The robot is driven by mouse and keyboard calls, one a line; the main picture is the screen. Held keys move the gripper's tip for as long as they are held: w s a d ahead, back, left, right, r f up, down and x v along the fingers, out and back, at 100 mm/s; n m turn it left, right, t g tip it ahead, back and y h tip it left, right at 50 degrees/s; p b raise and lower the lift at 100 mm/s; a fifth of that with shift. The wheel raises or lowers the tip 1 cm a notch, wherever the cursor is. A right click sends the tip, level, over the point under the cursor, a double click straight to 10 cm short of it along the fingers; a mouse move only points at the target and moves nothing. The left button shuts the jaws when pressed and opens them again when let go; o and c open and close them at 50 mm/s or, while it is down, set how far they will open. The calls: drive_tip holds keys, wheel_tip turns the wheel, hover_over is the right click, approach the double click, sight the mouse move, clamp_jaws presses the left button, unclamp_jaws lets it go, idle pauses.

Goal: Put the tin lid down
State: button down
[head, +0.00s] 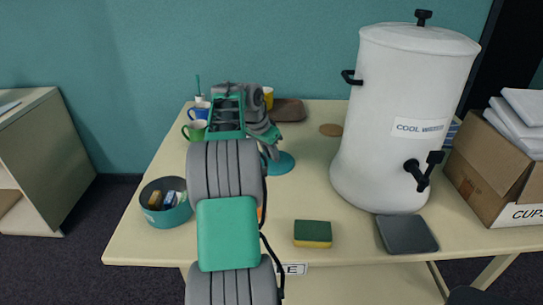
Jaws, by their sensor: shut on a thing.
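The tin lid (284,165) is a teal disc in the middle of the table, partly hidden by my arm and gripper. My gripper (271,151) is shut on the lid at its upper left part. The lid looks roughly level and close to the tabletop; I cannot tell whether it touches it. The open teal tin (168,216) stands at the table's front left with several small items inside. My arm covers the table between the tin and the lid.
A large white water urn (400,120) stands at right, beside a cardboard box (490,165). A sponge (313,234) and a dark grey tray (407,235) lie at the front. Mugs (195,131) and a brown board (289,110) are at the back. Table (310,190) right of the lid is clear.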

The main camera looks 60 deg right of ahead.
drive_tip(key=c, duration=1.3)
unclamp_jaws()
drive_tip(key=shift+r, duration=0.4)
drive_tip(key=p+v, duration=0.4)
drive_tip(key=v, duration=0.7)
drive_tip(key=w+a+n+t, duration=0.2)
drive_tip(key=w+a+n, duration=0.65)
drive_tip(key=a, duration=0.75)
drive_tip(key=a+f+n, duration=0.2)
drive_tip(key=a+n, duration=0.1)
drive_tip(key=a, duration=0.5)
drive_tip(key=a+f+n+t+y, duration=0.1)
drive_tip(key=a+f+n, duration=0.1)
drive_tip(key=a, duration=0.7)
drive_tip(key=w+a+f+n+t+y, duration=0.1)
drive_tip(key=a+n, duration=0.3)
drive_tip(key=a, duration=0.5)
drive_tip(key=shift+a+f, duration=0.2)
drive_tip(key=shift+f, duration=0.5)
drive_tip(key=s+a+f+n, duration=0.1)
drive_tip(key=a, duration=0.2)
drive_tip(key=s+a+f+n+y, duration=0.1)
drive_tip(key=s+a+f, duration=0.1)
drive_tip(key=a, duration=0.1)
drive_tip(key=s+a+f+n+y, duration=0.1)
drive_tip(key=s+a+f+n, duration=0.1)
drive_tip(key=a, duration=0.2)
drive_tip(key=shift+s+f, duration=0.1)
drive_tip(key=shift+s, duration=0.1)
